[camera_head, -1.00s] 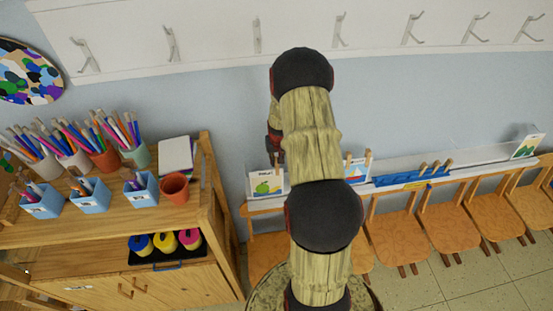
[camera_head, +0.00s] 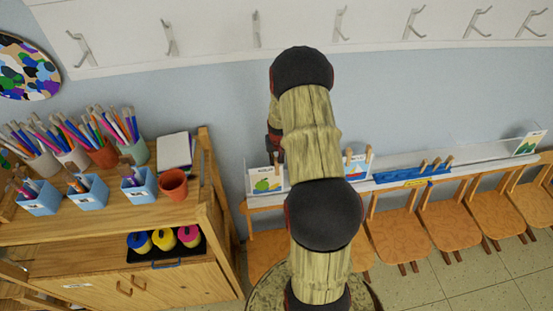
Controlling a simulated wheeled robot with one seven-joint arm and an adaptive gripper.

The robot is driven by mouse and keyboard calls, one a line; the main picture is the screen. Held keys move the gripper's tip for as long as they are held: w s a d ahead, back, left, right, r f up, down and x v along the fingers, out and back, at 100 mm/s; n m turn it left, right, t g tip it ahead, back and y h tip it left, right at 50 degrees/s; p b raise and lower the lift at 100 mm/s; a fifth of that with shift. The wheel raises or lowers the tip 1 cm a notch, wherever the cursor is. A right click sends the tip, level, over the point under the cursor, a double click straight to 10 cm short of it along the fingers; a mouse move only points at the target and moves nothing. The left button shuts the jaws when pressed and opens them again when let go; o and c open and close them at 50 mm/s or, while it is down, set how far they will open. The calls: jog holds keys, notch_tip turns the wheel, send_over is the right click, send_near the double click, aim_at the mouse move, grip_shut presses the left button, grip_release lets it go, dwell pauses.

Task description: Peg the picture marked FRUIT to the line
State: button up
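The picture (camera_head: 265,182), a white card with a green fruit and a small heading too small to read, stands upright at the left end of the white ledge. A wooden peg shows at its right top edge, close to my arm. A boat picture (camera_head: 355,172) with two pegs at its top stands just right of my arm. A blue tray (camera_head: 412,177) on the ledge holds several wooden pegs. My gripper (camera_head: 274,150) hangs beyond my arm, just above the fruit picture, mostly hidden. I cannot tell its opening or whether it touches the peg.
A landscape picture (camera_head: 529,144) stands at the ledge's far right. Small wooden chairs (camera_head: 447,224) line up below the ledge (camera_head: 480,160). A wooden cabinet (camera_head: 200,225) with brush pots and paint bottles stands at left. Hooks (camera_head: 340,24) run along the wall above.

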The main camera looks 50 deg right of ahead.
jog(key=o, duration=0.4)
jog(key=shift+o, duration=1.3)
jog(key=p+v, duration=0.3)
jog(key=v, duration=0.4)
dwell(0.6)
jog(key=shift+r, duration=0.1)
jog(key=v, duration=0.1)
jog(key=p+v, duration=0.1)
jog(key=shift+s+a+r, duration=0.15)
jog(key=shift+s+r, duration=0.05)
jog(key=shift+s, duration=0.1)
dwell(0.3)
dwell(0.4)
